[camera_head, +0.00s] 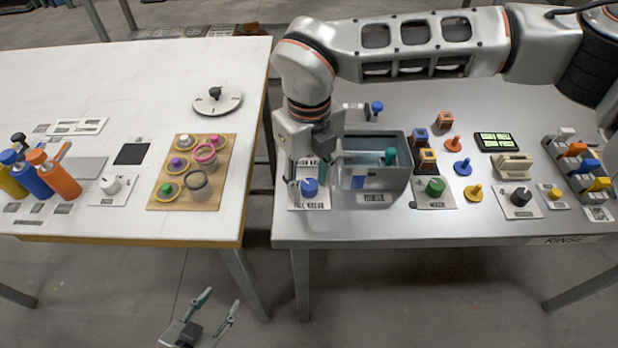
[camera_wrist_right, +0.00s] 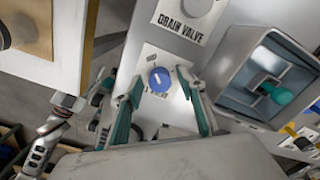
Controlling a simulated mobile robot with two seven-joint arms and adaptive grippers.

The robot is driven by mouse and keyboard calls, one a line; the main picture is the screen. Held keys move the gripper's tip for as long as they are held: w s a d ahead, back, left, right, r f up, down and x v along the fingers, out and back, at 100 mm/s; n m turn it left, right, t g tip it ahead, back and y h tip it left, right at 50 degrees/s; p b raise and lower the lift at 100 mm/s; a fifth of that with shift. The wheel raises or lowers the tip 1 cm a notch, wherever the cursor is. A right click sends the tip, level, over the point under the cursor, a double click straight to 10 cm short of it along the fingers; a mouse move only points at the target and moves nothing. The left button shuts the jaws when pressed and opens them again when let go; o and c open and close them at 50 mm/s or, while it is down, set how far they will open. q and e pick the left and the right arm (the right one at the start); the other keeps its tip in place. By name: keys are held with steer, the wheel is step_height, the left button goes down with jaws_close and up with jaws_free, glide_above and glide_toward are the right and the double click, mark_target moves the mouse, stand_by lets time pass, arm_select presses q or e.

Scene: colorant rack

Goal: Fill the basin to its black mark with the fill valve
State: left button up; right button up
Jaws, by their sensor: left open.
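The fill valve (camera_head: 309,187) is a blue knob on a white plate at the front left of the right table. It also shows in the right wrist view (camera_wrist_right: 159,79), with a white line on its top. My right gripper (camera_head: 311,173) points down over it. Its fingers stand apart on either side of the knob, with gaps visible. The grey basin (camera_head: 374,195) stands just right of the valve, with a teal-knobbed part inside; it is also in the wrist view (camera_wrist_right: 228,73). I cannot make out the water level or the black mark. My left gripper (camera_head: 224,297) is open and empty, low before the tables.
A drain valve (camera_wrist_right: 197,6) with a grey knob sits near the fill valve. A green knob (camera_head: 435,186) and several coloured pegs and blocks stand right of the basin. The left table holds bottles and a wooden board (camera_head: 153,198) with ringed cups. A gap separates the tables.

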mark_target(309, 183)
step_height(309, 183, up, 12)
stand_by(0.5)
stand_by(0.3)
